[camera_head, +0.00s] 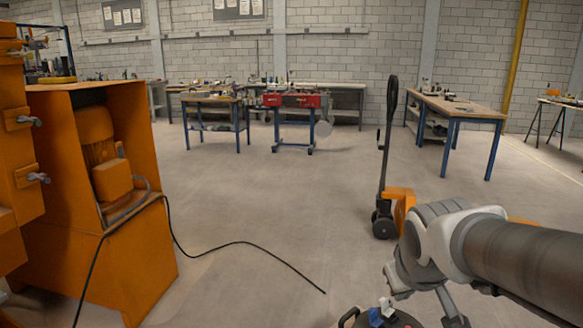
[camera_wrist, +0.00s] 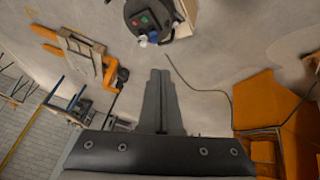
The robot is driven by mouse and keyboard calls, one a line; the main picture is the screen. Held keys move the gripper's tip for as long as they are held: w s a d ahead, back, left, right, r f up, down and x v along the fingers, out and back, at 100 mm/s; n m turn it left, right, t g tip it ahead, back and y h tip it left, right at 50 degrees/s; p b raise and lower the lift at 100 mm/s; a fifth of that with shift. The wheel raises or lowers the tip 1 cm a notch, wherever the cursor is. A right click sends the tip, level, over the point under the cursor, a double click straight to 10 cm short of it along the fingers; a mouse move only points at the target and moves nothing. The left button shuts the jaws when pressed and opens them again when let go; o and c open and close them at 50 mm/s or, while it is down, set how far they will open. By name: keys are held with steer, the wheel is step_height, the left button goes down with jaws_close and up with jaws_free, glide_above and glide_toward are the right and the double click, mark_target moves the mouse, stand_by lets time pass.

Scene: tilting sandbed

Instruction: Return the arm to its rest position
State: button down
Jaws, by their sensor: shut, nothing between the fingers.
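My arm (camera_head: 510,255) reaches in from the right edge of the head view, with its grey and white joint (camera_head: 433,240) at the lower right. In the wrist view my gripper (camera_wrist: 160,74) shows its two grey fingers together, with nothing between them. The fingers point towards bare floor and touch nothing that I can see. I cannot clearly make out the fingers in the head view.
A black round device (camera_wrist: 148,16) with red and green buttons is beyond my fingertips. An orange pallet jack (camera_head: 398,203) stands behind my arm. An orange machine (camera_head: 100,200) is at left, with a black cable (camera_head: 245,243) on the floor. Mid-floor is clear.

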steer(key=s+a+r+m+y, duration=0.15)
steer(key=s+a, duration=0.25)
steer(key=s, duration=0.8)
step_height(320, 180, up, 19)
steer(key=p, duration=1.9)
steer(key=shift+a+g+p, duration=0.2)
steer(key=shift+g+p, duration=0.1)
steer(key=shift+d+m, duration=0.15)
steer(key=shift+m, duration=0.1)
